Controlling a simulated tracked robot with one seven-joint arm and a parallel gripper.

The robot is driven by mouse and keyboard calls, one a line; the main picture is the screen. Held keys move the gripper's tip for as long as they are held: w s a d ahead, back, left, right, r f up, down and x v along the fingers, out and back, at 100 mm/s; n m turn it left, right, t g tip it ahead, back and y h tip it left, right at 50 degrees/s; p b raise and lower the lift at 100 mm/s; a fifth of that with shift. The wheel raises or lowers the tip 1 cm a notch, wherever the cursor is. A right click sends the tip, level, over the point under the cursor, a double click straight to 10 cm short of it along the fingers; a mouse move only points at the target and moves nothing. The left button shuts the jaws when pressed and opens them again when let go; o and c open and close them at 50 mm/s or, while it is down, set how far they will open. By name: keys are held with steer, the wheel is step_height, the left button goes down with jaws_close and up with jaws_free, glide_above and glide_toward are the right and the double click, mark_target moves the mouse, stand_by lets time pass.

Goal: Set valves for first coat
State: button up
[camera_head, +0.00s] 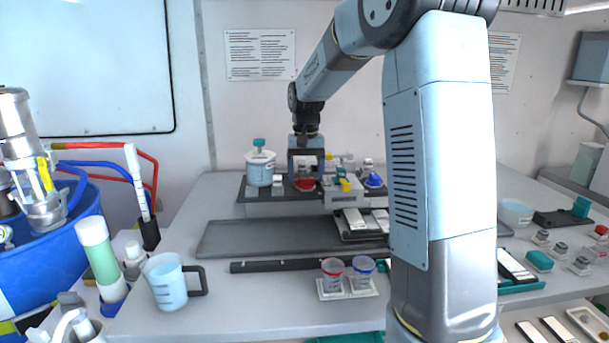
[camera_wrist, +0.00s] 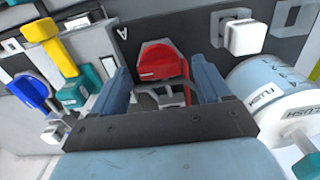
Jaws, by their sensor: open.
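My gripper (camera_head: 305,172) points down over the proportioner at the back of the bench. In the wrist view my gripper (camera_wrist: 160,72) is open, its blue fingers on either side of the red valve handle (camera_wrist: 162,60); I cannot tell whether they touch it. The red handle (camera_head: 304,184) also shows below my gripper in the head view. The blue valve handle (camera_wrist: 30,92) and a yellow lever (camera_wrist: 50,46) with teal parts lie left of my gripper in the wrist view. The blue handle (camera_head: 373,180) and yellow lever (camera_head: 345,185) stand right of it in the head view.
A white-and-blue pot labelled FLUSH (camera_wrist: 265,92) stands close to the right finger, near a white square knob (camera_wrist: 243,37). Two cups, red-rimmed (camera_head: 333,273) and blue-rimmed (camera_head: 363,271), stand at the front. A jug (camera_head: 168,284) is front left; a dark tray (camera_head: 275,239) lies mid-bench.

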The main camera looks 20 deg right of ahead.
mark_target(306, 178)
step_height(306, 178, up, 7)
steer(key=shift+r, duration=0.2)
stand_by(0.3)
steer(key=shift+s, duration=0.1)
